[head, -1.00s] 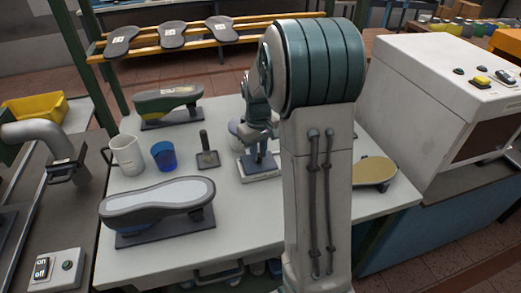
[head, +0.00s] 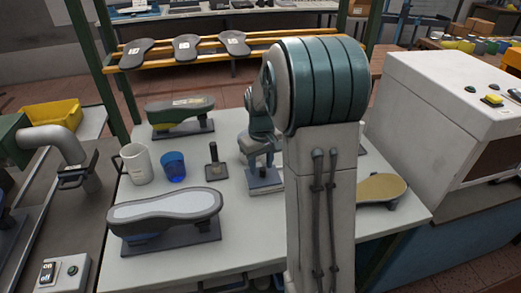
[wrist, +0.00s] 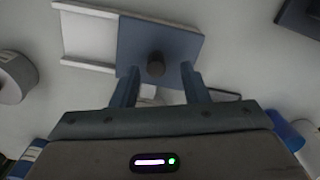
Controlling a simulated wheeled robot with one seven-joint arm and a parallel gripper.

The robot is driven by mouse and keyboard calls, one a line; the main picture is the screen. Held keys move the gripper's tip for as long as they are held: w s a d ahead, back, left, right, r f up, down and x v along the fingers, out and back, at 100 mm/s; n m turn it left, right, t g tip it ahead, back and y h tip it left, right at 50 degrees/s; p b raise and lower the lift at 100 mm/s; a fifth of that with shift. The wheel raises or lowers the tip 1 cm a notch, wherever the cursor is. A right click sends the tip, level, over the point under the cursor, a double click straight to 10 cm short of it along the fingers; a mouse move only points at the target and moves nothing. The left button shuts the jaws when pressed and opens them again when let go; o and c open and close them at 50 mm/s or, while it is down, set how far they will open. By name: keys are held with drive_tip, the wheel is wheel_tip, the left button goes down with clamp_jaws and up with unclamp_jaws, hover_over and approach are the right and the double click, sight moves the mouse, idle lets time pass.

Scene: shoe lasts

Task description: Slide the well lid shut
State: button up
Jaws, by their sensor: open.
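The blue lid (wrist: 185,45) with a dark round knob (wrist: 156,65) lies across the right part of a pale railed base (wrist: 88,38) in the wrist view. The base's left part between the rails is uncovered. My gripper (wrist: 159,69) is open, its two fingers on either side of the knob in the picture, with gaps on both sides. Whether the fingers are down at knob height I cannot tell. In the head view the lid (head: 265,178) shows below my gripper, partly hidden by my arm. The well's opening cannot be made out.
On the table (head: 250,235), a white mug (head: 137,164), blue cup (head: 173,167) and dark handled tool (head: 214,166) stand to the left. A shoe last (head: 165,210) lies in front and another (head: 180,110) behind. A tan-soled last (head: 381,189) lies right.

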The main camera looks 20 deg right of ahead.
sight(261, 169)
wheel_tip(261, 169, up, 13)
idle(0.3)
drive_tip(key=shift+a+r, duration=0.1)
